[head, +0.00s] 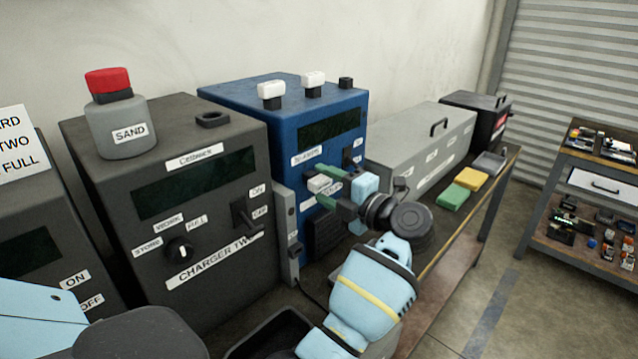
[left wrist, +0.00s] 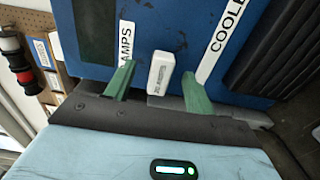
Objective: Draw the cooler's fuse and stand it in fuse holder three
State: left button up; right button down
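The blue cooler (head: 240,99) stands in the middle of the bench. Its fuse (head: 318,183), a small white block, sits on the front; it also shows in the left wrist view (left wrist: 160,73), beside the cooler's label. My left gripper (head: 328,187) is open, its green fingers one on each side of the fuse with gaps. On the cooler's top are two white blocks (head: 271,90) (head: 313,79) on dark bases and a bare black holder (head: 345,83). I cannot read which is holder three. My right gripper is not in view.
Charger two (head: 155,215), with a sand bottle (head: 120,125) on top, stands left of the cooler. A grey lidded box (head: 425,140) is to its right. Green (head: 453,197) and yellow (head: 471,178) blocks lie near the bench edge. A cart (head: 590,185) stands at far right.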

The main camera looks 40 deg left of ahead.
pick_arm(q)
grip_shut()
jog(key=shift+d, duration=0.1)
jog(key=shift+s+d, duration=0.15)
jog(key=shift+d, duration=1.35)
jog(key=shift+s+d, duration=0.1)
jog(key=shift+d, duration=1.35)
